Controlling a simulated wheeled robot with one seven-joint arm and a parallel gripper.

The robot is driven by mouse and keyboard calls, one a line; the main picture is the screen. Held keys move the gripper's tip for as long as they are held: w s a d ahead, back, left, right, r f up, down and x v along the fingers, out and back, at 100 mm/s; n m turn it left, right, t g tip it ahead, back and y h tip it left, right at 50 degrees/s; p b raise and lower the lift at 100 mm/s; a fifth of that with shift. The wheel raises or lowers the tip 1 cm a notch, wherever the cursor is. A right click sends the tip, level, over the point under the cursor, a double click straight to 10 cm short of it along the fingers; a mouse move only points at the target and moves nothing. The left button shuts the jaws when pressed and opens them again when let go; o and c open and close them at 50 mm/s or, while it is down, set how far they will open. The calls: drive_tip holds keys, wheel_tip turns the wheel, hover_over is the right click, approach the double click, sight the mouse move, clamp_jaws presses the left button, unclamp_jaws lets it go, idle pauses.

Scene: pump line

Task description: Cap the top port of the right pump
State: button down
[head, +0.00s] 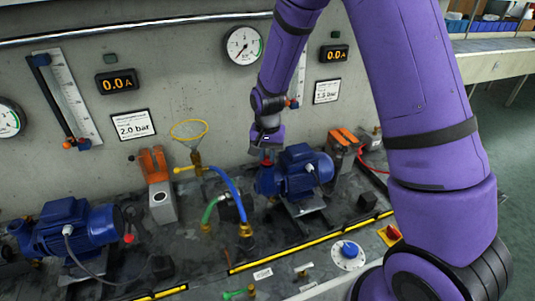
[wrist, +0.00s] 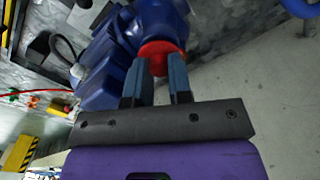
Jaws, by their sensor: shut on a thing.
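The right pump (head: 300,170) is a blue motor-and-pump unit standing on a plinth at the centre of the head view. In the wrist view its blue body (wrist: 110,65) fills the upper left. My gripper (head: 266,155) points down over the pump's left end, where the top port is. In the wrist view my gripper (wrist: 161,72) has its two fingers closed on a red cap (wrist: 160,50). The cap is against or just over the blue port end (wrist: 160,20). I cannot tell whether it is seated. The gripper hides most of the port in the head view.
A similar blue left pump (head: 75,228) stands at the lower left. A funnel with a yellow rim (head: 188,130), a blue hose (head: 228,185) and a green hose (head: 210,208) stand left of the right pump. An orange-handled box (head: 158,185) is further left. The concrete wall (head: 190,80) is close behind.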

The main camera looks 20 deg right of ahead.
drive_tip(key=shift+f, duration=0.4)
drive_tip(key=c, duration=1)
unclamp_jaws()
drive_tip(key=shift+o, duration=0.2)
drive_tip(key=shift+r, duration=3)
wheel_tip(320, 180, up, 11)
drive_tip(key=shift+f, duration=0.15)
